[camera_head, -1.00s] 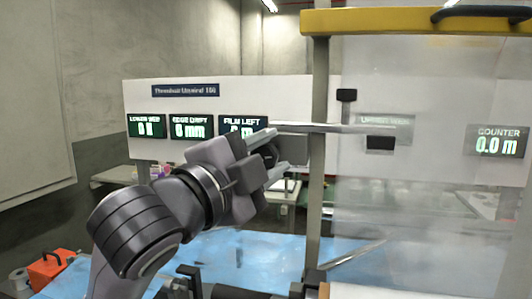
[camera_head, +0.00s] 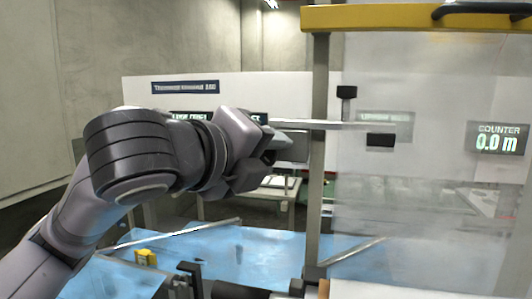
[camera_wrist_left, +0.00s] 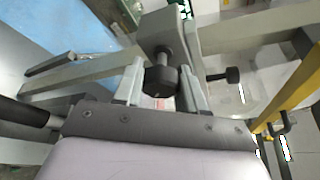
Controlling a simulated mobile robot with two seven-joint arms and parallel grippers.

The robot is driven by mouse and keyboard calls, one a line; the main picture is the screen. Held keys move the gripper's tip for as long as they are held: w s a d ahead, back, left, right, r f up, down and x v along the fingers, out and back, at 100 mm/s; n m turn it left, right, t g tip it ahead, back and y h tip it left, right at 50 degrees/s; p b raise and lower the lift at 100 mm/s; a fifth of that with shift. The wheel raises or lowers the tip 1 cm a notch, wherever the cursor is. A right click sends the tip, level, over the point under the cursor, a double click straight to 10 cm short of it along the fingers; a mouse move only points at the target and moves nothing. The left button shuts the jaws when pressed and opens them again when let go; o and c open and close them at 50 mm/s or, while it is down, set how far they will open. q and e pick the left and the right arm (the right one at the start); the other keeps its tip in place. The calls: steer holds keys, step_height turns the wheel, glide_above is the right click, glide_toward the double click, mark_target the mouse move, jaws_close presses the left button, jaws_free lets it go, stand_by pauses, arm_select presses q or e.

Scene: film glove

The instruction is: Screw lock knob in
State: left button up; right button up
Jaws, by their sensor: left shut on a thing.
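The black lock knob (camera_wrist_left: 160,82) shows in the left wrist view between the two grey fingers of my left gripper (camera_wrist_left: 161,72). Its dark stem runs toward a grey block (camera_wrist_left: 163,28) on a metal bar. How deep the stem sits in the block is hard to tell. In the head view my left gripper (camera_head: 272,147) points right, level with the near end of a horizontal grey bar (camera_head: 315,125); the held knob is hidden by the gripper there. My right gripper is not in view.
Another black knob (camera_wrist_left: 230,75) is at the right in the wrist view. The head view shows a clear panel (camera_head: 430,210), an upright post (camera_head: 317,190), a yellow top beam (camera_head: 410,18), a white display board (camera_head: 140,92) and blue film (camera_head: 215,255) below.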

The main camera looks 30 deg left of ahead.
arm_select(q)
steer(key=m+g+y, duration=0.1)
steer(key=m, duration=0.2)
steer(key=shift+f+m+y, duration=0.1)
steer(key=shift+m+y, duration=0.2)
steer(key=shift+m+g+y, duration=0.6)
steer(key=shift+m+y, duration=0.2)
steer(key=shift+m, duration=0.4)
steer(key=m+y, duration=0.2)
steer(key=m, duration=0.1)
steer(key=m+y, duration=0.2)
steer(key=shift+a+m+g, duration=0.1)
steer(key=shift+m+g, duration=0.2)
steer(key=shift+g, duration=0.1)
steer(key=m+y, duration=0.2)
steer(key=m, duration=0.1)
steer(key=m+y, duration=0.1)
steer(key=m, duration=0.2)
steer(key=shift+t, duration=0.3)
steer(key=m+t+y, duration=0.1)
steer(key=m+y, duration=0.1)
steer(key=m, duration=0.1)
steer(key=shift+a+m, duration=0.1)
steer(key=shift+m, duration=0.2)
steer(key=shift+m+t, duration=0.7)
steer(key=shift+m, duration=1.1)
